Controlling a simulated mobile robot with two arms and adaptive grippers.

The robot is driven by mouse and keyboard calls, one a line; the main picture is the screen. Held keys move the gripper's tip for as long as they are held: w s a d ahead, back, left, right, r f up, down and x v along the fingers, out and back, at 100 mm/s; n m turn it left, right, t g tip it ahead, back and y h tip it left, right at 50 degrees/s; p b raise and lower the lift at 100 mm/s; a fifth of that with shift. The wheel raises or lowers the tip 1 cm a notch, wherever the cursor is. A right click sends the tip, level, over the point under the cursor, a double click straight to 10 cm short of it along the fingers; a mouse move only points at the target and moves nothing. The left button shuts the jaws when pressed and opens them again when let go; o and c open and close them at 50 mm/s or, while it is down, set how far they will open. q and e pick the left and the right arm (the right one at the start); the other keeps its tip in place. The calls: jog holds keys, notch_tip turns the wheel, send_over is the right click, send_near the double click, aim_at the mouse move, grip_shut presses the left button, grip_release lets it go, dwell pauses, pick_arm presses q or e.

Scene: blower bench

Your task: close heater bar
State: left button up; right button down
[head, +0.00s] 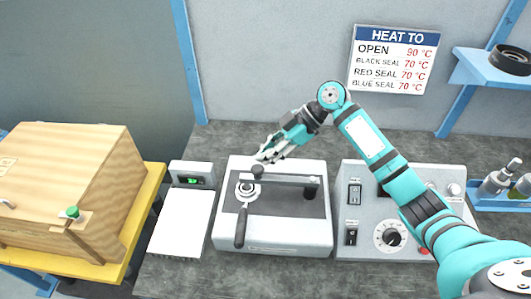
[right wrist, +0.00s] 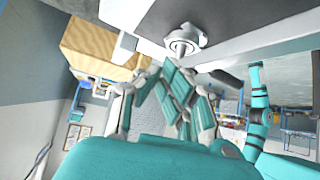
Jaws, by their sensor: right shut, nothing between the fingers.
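The heater (head: 285,238) is a white box with a dark top, in the middle of the bench in the head view. The heater bar (head: 285,180) is a grey bar lying across its top, from a round metal fitting (head: 247,190) at left to a black block (head: 311,187) at right. A black knob (head: 257,171) stands near the bar's left end, and a black handle (head: 240,228) points toward the front. My right gripper (head: 266,153) is shut and empty, just behind and above the knob. It also shows in the right wrist view (right wrist: 183,97). My left gripper is not seen.
A control box (head: 370,247) with switches and a dial stands right of the heater, under my right arm. A white pad with a display (head: 191,180) lies left. A wooden box (head: 65,175) stands further left. A wall sign (head: 393,60) hangs behind.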

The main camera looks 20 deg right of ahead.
jog(key=v, duration=1.2)
